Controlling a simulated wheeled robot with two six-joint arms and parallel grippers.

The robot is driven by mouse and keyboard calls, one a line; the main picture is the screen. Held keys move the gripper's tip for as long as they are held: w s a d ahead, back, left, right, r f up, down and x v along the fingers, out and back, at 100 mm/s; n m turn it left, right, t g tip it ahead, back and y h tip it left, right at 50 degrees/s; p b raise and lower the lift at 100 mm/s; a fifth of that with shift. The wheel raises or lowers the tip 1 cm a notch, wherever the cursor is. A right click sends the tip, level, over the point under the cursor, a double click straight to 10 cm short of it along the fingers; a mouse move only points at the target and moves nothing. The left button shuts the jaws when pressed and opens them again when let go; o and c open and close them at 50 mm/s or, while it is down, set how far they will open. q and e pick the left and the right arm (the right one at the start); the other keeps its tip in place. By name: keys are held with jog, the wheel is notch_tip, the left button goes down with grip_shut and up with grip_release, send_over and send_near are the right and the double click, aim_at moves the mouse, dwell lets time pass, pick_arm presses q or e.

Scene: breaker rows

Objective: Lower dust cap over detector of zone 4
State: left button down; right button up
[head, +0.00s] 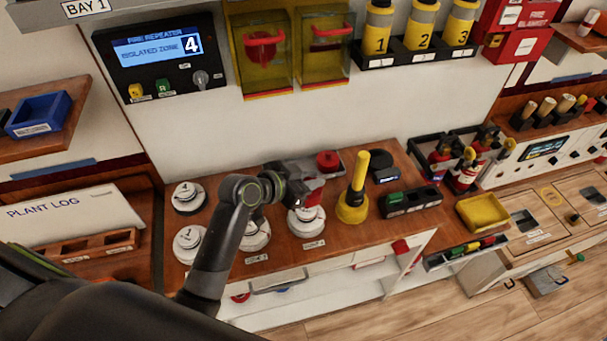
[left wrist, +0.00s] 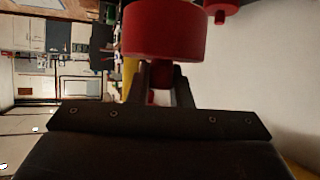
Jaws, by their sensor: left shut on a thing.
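My left gripper (head: 306,187) is shut on a red dust cap (head: 313,197), mostly hidden by the gripper in the head view. In the left wrist view the held cap (left wrist: 165,30) is large and close, its knob between my fingers (left wrist: 161,80). In the head view it is above the white detector (head: 306,222) at the right of the group; I cannot tell the gap. The detector marked 4 (head: 188,198) is at the back left of the bench, uncovered. The fire repeater (head: 155,60) reads isolated zone 4. My right gripper is not in view.
A second red cap (head: 328,160) sits on a grey plate behind my gripper. Detectors stand at front left (head: 188,246) and middle (head: 256,238), near my arm. A yellow cone-based tool (head: 353,205) stands upright at the right. The bench between detector 4 and my wrist is clear.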

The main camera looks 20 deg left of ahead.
aim_at(306, 215)
pick_arm(q)
jog(key=shift+a, duration=0.25)
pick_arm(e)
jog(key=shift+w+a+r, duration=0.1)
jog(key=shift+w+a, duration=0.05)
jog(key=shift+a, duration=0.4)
